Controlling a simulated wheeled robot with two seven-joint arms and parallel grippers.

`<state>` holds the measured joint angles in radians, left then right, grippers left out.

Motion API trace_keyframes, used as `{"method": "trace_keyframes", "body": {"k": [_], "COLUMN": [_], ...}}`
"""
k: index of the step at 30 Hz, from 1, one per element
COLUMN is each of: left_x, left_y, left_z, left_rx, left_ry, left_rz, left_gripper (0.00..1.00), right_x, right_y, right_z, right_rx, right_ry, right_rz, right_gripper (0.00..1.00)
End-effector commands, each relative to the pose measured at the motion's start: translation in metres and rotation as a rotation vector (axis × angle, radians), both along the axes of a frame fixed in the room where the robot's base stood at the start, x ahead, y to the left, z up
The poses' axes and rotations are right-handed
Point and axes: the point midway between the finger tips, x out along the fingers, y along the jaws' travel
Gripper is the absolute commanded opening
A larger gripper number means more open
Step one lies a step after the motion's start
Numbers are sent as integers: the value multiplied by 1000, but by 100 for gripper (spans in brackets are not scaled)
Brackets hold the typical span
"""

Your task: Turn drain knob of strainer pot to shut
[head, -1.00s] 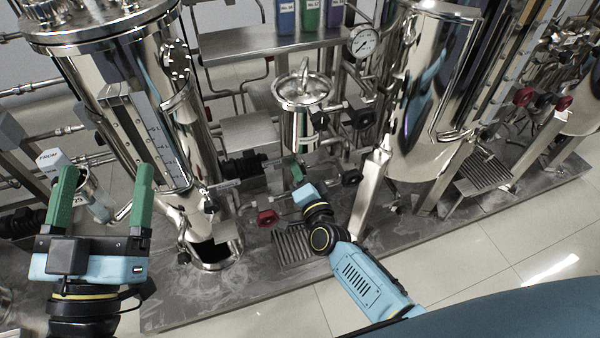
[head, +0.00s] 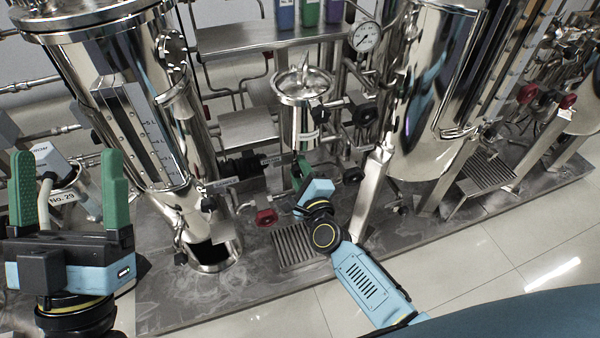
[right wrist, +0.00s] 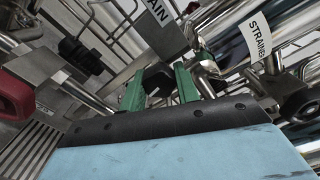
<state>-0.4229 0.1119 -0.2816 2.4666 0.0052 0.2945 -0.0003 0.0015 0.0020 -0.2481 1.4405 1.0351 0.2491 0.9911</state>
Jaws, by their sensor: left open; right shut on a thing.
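The strainer pot (head: 300,122) is a small shiny steel vessel with a domed lid, standing upright mid-picture in the head view. Its white label also shows in the right wrist view (right wrist: 258,36). My right gripper (head: 300,168) is just below the pot. In the right wrist view its green fingers (right wrist: 160,86) are shut on a small part beneath the DRAIN tag (right wrist: 156,14); this looks like the drain knob, mostly hidden, so its angle cannot be read. My left gripper (head: 68,180) is open and empty at the far left, away from the pot.
Tall steel tanks stand left (head: 125,100) and right (head: 435,90) of the pot. A red valve knob (head: 265,217) and a floor grate (head: 296,246) lie close to my right gripper. A container marked No. 29 (head: 72,200) shows behind my left gripper. The tiled floor in front is clear.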

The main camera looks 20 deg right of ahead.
Motion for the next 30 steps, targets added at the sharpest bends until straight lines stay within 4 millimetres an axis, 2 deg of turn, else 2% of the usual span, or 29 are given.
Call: {"method": "trace_keyframes", "body": {"k": [12, 30], "left_x": [-10, -13], "left_y": [3, 4], "left_z": [4, 6], "left_rx": [-31, -37], "left_ry": [-103, -122], "left_rz": [1, 1], "left_gripper": [82, 82], "right_x": [-1, -1], "right_y": [1, 0], "right_z": [-1, -1], "right_rx": [207, 245], "right_ry": [8, 11], "right_rz": [0, 0], "right_gripper": [8, 9]}}
